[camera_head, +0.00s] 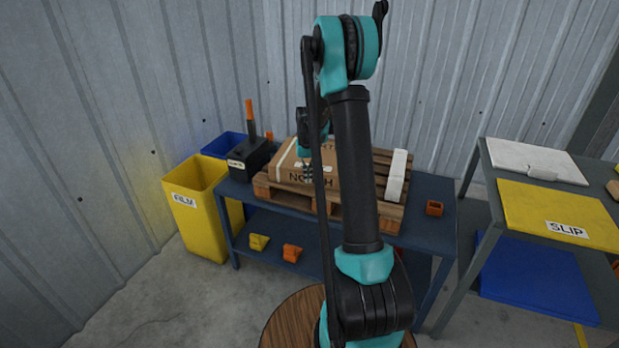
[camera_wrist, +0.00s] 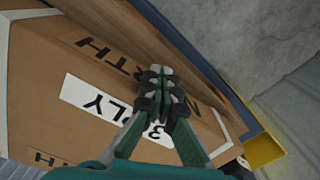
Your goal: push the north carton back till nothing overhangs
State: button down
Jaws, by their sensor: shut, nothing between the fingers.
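The north carton (camera_head: 289,166) is brown cardboard marked NORTH and rests on a wooden pallet (camera_head: 264,191) on the blue bench. In the wrist view the carton (camera_wrist: 45,95) fills much of the picture, with a white label partly covered by my gripper. My gripper (camera_wrist: 165,88) is shut and empty, over or against the carton's side with the large lettering; contact cannot be told. In the head view my gripper (camera_head: 308,172) is partly hidden by my arm. My arm also covers the carton's right part. Whether the carton overhangs the pallet edge is unclear.
A white block (camera_head: 397,176) lies at the pallet's right. A black box (camera_head: 250,158) with orange-tipped items stands left of it. A yellow FILM bin (camera_head: 195,215) stands left. A table with a SLIP sheet (camera_head: 555,212) is right.

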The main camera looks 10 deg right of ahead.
jog(key=shift+w+d, duration=0.75)
jog(key=shift+w, duration=0.35)
jog(key=shift+w+d, duration=0.75)
jog(key=shift+w, duration=0.35)
jog(key=shift+s+a+r, duration=0.5)
jog(key=shift+s+a, duration=0.1)
jog(key=shift+s, duration=0.25)
jog(key=shift+s+a+r, duration=0.5)
jog(key=shift+s+a, duration=0.05)
jog(key=shift+s, duration=0.3)
notch_tip(320, 180, up, 8)
jog(key=s+a+f+t, duration=0.2)
jog(key=s, duration=1.5)
jog(key=s+a+f+n+t, duration=0.1)
jog(key=s+a+f+t, duration=0.1)
jog(key=s, duration=1.6)
jog(key=shift+a+f, duration=0.25)
jog(key=shift+a, duration=0.2)
